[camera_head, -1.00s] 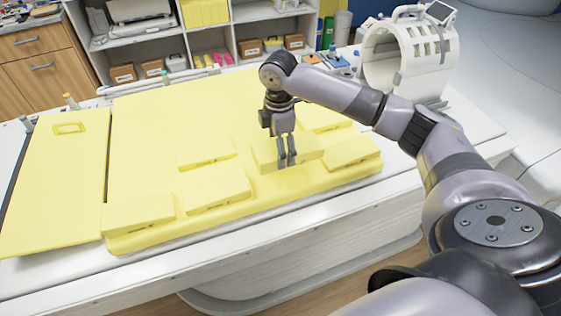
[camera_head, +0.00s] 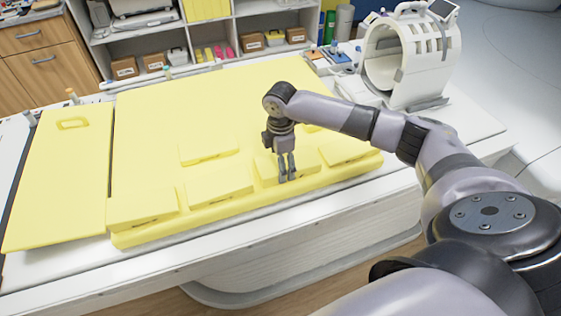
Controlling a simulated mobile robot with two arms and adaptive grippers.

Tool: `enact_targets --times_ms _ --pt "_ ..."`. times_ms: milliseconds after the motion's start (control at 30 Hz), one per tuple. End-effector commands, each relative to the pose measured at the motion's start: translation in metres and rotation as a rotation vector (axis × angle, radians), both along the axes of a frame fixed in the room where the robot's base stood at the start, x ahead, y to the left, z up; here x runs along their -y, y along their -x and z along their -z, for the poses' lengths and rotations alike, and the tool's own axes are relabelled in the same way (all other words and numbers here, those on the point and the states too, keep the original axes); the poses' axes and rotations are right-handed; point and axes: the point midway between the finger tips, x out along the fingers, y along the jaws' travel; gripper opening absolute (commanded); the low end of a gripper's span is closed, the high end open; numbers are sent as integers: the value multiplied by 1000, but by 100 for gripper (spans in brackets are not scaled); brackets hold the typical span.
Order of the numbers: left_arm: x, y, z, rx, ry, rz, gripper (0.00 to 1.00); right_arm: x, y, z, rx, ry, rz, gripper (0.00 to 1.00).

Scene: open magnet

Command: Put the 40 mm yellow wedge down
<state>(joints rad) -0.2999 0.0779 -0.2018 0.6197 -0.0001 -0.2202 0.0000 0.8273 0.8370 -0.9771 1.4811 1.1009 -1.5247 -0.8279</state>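The yellow wedge (camera_head: 306,163) at my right gripper (camera_head: 287,178) is a low block with a sloping top. It is at the front edge of the large yellow mat, in line with the other wedges, and appears to rest on it. My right gripper points down at its front left part. The fingers are close together and appear shut on the wedge; the exact contact is too small to make out. Size markings are not readable. My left gripper is not in view.
Other yellow wedges lie along the mat's front, at left (camera_head: 143,207), beside the held one (camera_head: 219,188) and at right (camera_head: 348,151). Another (camera_head: 208,149) lies behind. The large yellow mat (camera_head: 180,105) is clear at the back. A white coil (camera_head: 412,60) stands back right.

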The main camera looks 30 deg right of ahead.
Motion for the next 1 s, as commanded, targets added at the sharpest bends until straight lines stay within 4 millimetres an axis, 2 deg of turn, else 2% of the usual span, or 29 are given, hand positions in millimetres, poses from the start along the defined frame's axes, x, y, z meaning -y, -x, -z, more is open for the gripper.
enact_targets --times_ms 267,667,767,1000 --pt "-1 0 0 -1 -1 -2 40 0 0 0 0 0 0 89" --pt "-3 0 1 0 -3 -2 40 0 0 -5 1 0 0 90" --pt "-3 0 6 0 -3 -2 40 0 -1 -15 2 -1 0 90" --pt "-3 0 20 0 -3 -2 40 0 -1 -65 5 0 0 90"
